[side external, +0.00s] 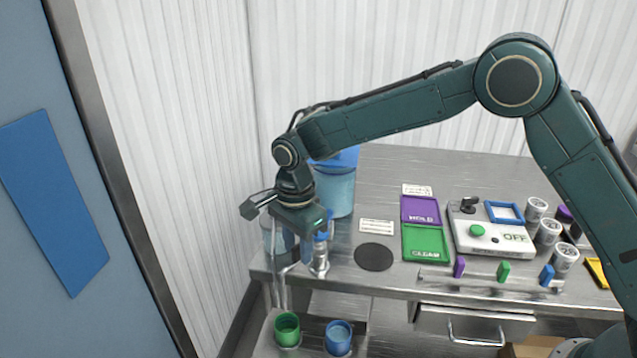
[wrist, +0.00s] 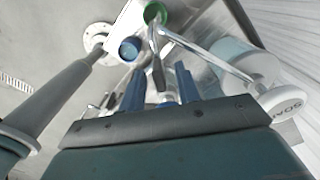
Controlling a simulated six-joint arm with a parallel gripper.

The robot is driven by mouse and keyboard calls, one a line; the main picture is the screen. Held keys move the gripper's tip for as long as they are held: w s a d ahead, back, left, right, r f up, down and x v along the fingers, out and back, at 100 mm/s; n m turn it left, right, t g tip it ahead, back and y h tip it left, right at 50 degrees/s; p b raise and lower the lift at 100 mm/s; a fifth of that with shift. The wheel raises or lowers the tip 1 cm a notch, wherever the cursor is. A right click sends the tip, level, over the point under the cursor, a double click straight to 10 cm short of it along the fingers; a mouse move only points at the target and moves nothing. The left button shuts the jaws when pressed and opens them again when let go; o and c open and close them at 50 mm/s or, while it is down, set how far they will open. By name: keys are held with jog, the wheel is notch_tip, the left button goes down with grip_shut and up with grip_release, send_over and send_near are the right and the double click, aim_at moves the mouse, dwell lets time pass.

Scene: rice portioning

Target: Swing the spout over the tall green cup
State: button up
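The green cup (side external: 287,330) stands upright on a low shelf below the counter's front-left edge, and shows at the top of the wrist view (wrist: 155,13). The metal spout (side external: 281,296) hangs down from the counter edge, its lower end at or over the green cup; I cannot tell the exact alignment. In the wrist view the spout pipe (wrist: 192,45) reaches the green cup, and a dark handle (wrist: 158,76) lies between my fingers. My gripper (wrist: 159,74) is open, its blue fingers apart on both sides of the handle, with visible gaps.
A blue cup (side external: 339,340) stands right of the green cup. A large blue-lidded container (side external: 336,185) stands behind my gripper. Purple (side external: 420,209) and green (side external: 425,242) trays, a control box (side external: 492,238) and metal cups (side external: 549,232) are farther right.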

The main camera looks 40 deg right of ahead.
notch_tip(320, 180, up, 14)
jog(key=shift+f, duration=0.15)
dwell(0.5)
dwell(0.3)
jog(key=s+d+r+n+t, duration=0.3)
jog(key=s+d+r+n, duration=0.6)
jog(key=s+d, duration=0.55)
jog(key=s+d+f+n+t, duration=0.1)
jog(key=s+d+f+n, duration=0.1)
jog(key=s, duration=0.6)
jog(key=s+d+f+n+t, duration=0.1)
jog(key=s+d+f+n, duration=0.1)
jog(key=s+d+n, duration=0.3)
jog(key=s, duration=0.3)
jog(key=shift+s+d+f+t, duration=0.2)
jog(key=shift+s+d+t, duration=0.1)
jog(key=shift+s, duration=0.05)
